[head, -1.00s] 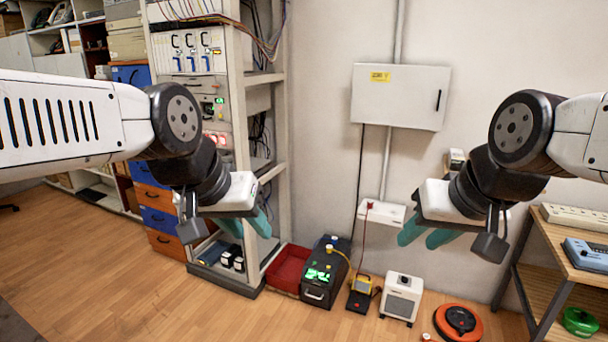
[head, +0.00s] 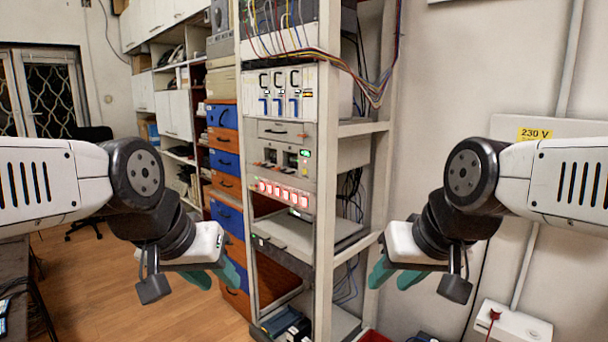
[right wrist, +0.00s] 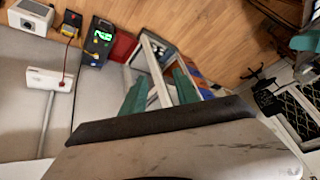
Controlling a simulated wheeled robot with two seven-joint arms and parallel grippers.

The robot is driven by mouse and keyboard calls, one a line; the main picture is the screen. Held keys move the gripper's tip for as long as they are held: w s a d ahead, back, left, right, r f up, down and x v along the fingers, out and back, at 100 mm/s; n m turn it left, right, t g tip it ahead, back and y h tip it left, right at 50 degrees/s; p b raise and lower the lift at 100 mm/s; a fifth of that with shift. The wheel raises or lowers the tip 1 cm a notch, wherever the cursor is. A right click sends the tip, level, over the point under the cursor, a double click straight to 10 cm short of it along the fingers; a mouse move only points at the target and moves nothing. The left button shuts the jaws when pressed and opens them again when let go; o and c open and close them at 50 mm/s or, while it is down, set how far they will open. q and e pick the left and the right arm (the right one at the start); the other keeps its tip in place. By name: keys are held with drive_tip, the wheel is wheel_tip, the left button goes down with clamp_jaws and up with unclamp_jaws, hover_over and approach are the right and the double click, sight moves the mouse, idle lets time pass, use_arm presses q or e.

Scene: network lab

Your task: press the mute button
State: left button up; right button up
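A rack panel with a row of red-lit buttons (head: 283,193) faces me in the middle of the head view. I cannot tell which button, if any, is the mute button; any labels are too small to read. My left gripper (head: 216,276) is left of the rack, its teal fingers apart and empty. My right gripper (head: 393,276) is in front of the rack's right side, also open and empty. Its spread fingers show in the right wrist view (right wrist: 160,90). Both grippers appear lower in the picture than the red buttons and apart from the panel.
The open rack (head: 327,190) holds several units, with loose cables (head: 330,62) hanging at its top. Blue and orange drawers (head: 226,160) stand to its left. A wall box marked 230 V (head: 535,134) is at the right. Wooden floor (head: 100,285) is open at the left.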

drive_tip(key=shift+w, duration=0.2)
drive_tip(key=shift+s, duration=0.1)
clamp_jaws()
idle(1.5)
